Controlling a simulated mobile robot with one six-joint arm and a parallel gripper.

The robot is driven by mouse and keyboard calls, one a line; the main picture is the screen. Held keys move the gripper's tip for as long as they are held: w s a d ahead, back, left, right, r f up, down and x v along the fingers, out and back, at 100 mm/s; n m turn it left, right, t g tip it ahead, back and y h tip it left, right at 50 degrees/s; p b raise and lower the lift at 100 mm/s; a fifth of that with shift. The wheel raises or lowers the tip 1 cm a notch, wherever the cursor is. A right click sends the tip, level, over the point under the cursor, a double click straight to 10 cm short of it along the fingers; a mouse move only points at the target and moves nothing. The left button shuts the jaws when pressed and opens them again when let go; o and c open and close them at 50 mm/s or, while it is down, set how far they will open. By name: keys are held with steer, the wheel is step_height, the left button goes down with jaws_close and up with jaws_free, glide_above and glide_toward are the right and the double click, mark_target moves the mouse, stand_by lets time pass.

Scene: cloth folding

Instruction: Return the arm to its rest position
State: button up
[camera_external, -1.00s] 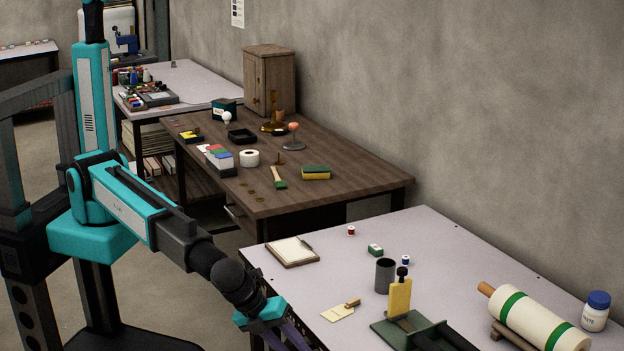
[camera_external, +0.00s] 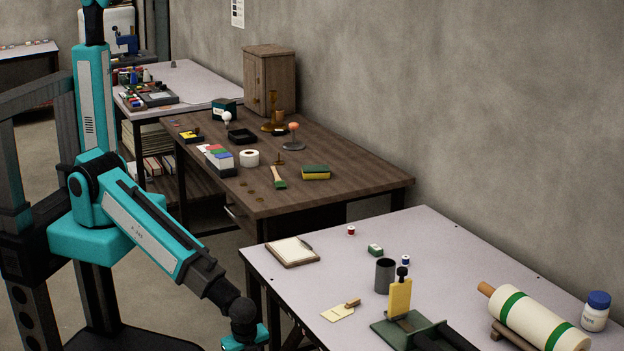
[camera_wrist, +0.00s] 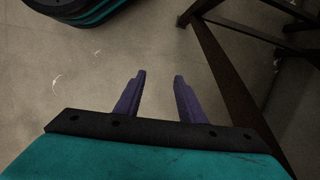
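My gripper (camera_wrist: 158,82) shows in the wrist view with its two purple fingers apart and nothing between them. It points down over bare concrete floor (camera_wrist: 100,62). In the external view my teal and black arm reaches down to the right from its column, and its wrist is beside the left end of the near light table (camera_external: 300,284), below the level of the top. The gripper's fingers are cut off by the bottom edge of that view.
In the wrist view dark table legs (camera_wrist: 228,75) are close to the gripper's right.

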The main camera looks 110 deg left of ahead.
steer(key=s+a+f+n+g+h, duration=0.1)
steer(key=s+f+n, duration=0.3)
steer(key=s, duration=0.6)
steer(key=s+a+f+n+g+h, duration=0.1)
steer(key=s+a+f+n+g, duration=0.2)
steer(key=s, duration=0.8)
step_height(320, 180, down, 2)
steer(key=shift+s+a+f+n+b, duration=0.1)
steer(key=shift+s+a+n+b, duration=0.2)
steer(key=shift+a+n, duration=0.45)
steer(key=shift+a, duration=0.15)
